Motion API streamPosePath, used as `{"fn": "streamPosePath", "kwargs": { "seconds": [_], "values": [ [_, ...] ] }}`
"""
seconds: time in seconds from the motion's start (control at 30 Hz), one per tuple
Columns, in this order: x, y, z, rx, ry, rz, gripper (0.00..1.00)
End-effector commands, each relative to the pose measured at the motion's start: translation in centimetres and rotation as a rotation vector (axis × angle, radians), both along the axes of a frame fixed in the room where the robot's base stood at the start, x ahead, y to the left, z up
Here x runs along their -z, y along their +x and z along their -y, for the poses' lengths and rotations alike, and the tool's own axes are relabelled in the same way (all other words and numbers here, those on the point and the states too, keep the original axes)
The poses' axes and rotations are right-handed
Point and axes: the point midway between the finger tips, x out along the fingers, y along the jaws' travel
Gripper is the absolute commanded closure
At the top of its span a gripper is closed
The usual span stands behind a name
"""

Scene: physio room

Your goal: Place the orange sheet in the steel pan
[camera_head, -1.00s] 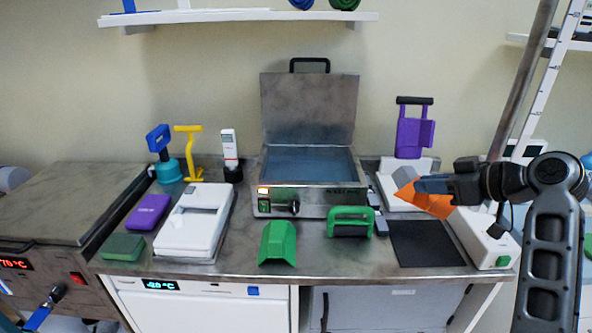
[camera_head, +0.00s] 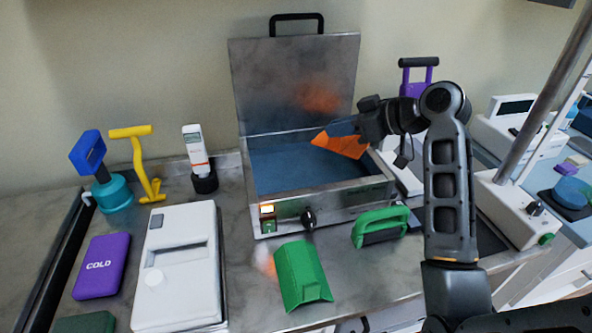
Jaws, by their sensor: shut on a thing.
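The orange sheet (camera_head: 342,145) hangs from my gripper (camera_head: 362,131), which is shut on it. The sheet is above the right part of the open steel pan (camera_head: 283,211), and its left tip points over the blue interior (camera_head: 285,170). I cannot tell how high it is above that interior. The pan's lid (camera_head: 290,85) stands upright at the back and carries a faint orange reflection. My gripper and wrist hide the pan's right back corner.
A green curved piece (camera_head: 300,275) and a green-handled block (camera_head: 380,228) lie in front of the pan. A white device (camera_head: 180,270) and a purple COLD pack (camera_head: 101,266) lie to the left.

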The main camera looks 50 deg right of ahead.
Motion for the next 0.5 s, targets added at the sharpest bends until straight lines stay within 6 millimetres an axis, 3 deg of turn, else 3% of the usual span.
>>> {"fn": "streamPosePath", "kwargs": {
  "seconds": [0.03, 0.23, 0.5],
  "values": [
    [1.4, 0.7, -1.0, -0.004, 0.000, -0.001, 1.00],
    [3.9, 3.0, -4.5, -0.004, -0.001, -0.001, 1.00],
    [5.4, 5.0, -7.2, 0.000, -0.001, 0.001, 1.00]
  ]
}}
